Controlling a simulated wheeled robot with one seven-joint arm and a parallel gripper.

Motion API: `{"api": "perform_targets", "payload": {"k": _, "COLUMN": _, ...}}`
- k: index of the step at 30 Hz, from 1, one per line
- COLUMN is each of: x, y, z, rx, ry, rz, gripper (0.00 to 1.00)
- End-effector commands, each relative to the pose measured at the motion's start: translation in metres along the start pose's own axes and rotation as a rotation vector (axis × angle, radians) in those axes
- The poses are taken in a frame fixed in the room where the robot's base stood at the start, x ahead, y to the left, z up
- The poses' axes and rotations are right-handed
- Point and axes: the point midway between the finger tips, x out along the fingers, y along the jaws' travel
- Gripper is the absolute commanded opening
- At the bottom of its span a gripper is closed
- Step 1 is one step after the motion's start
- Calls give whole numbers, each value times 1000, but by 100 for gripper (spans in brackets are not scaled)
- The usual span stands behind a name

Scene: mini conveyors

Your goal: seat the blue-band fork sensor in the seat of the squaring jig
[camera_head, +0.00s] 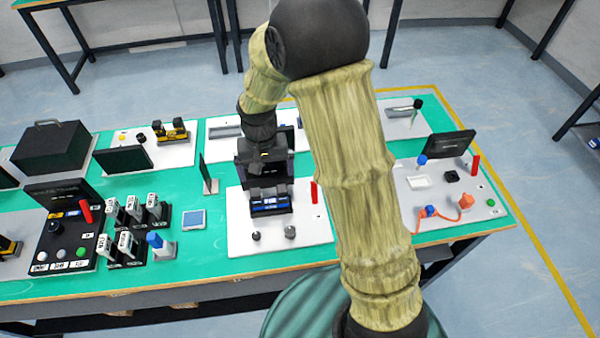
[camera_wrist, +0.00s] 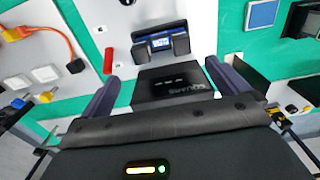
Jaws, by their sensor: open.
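The squaring jig (camera_head: 257,212) is a black block on a white plate, below my gripper in the head view. It also shows beyond my fingers in the wrist view (camera_wrist: 179,27). A blue-banded piece with a white label, seemingly the fork sensor (camera_wrist: 160,44), lies in the jig between two dark blocks; its blue also shows in the head view (camera_head: 270,201). I cannot tell whether it is fully down. My gripper (camera_wrist: 162,72) is open, its two dark fingers apart with nothing held between them. It hides part of the jig in the head view.
A black sign panel (camera_wrist: 172,86) reading SQUARE stands close by my fingers. A red post (camera_wrist: 108,60) and two knobs (camera_head: 290,231) are on the plate. To the left are a rack of grey modules (camera_head: 125,244) and a blue-screened pad (camera_head: 192,219).

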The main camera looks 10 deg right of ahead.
Motion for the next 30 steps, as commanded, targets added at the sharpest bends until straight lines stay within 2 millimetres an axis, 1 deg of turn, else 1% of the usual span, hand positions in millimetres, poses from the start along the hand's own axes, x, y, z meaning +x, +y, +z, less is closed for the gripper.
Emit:
{"api": "perform_targets", "payload": {"k": 2, "x": -6, "y": 8, "z": 3, "rx": 2, "ry": 10, "rz": -3, "gripper": 100}}
{"api": "perform_targets", "payload": {"k": 4, "x": -15, "y": 21, "z": 9, "rx": 2, "ry": 28, "rz": -8, "gripper": 100}}
{"api": "perform_targets", "payload": {"k": 7, "x": -32, "y": 48, "z": 24, "rx": -2, "ry": 65, "rz": -15, "gripper": 100}}
{"api": "perform_targets", "payload": {"k": 9, "x": -45, "y": 69, "z": 40, "rx": -4, "ry": 98, "rz": -19, "gripper": 100}}
{"api": "perform_targets", "payload": {"k": 11, "x": -54, "y": 87, "z": 55, "rx": -10, "ry": 127, "rz": -19, "gripper": 100}}
{"api": "perform_targets", "payload": {"k": 12, "x": -59, "y": 98, "z": 66, "rx": -12, "ry": 145, "rz": -18, "gripper": 100}}
{"api": "perform_targets", "payload": {"k": 16, "x": -70, "y": 125, "z": 99, "rx": -22, "ry": 198, "rz": -11, "gripper": 100}}
{"api": "perform_targets", "payload": {"k": 18, "x": -73, "y": 133, "z": 110, "rx": -27, "ry": 218, "rz": -6, "gripper": 100}}
{"api": "perform_targets", "payload": {"k": 21, "x": -75, "y": 138, "z": 119, "rx": -32, "ry": 229, "rz": -3, "gripper": 100}}
{"api": "perform_targets", "payload": {"k": 30, "x": -74, "y": 138, "z": 119, "rx": -33, "ry": 230, "rz": -3, "gripper": 100}}
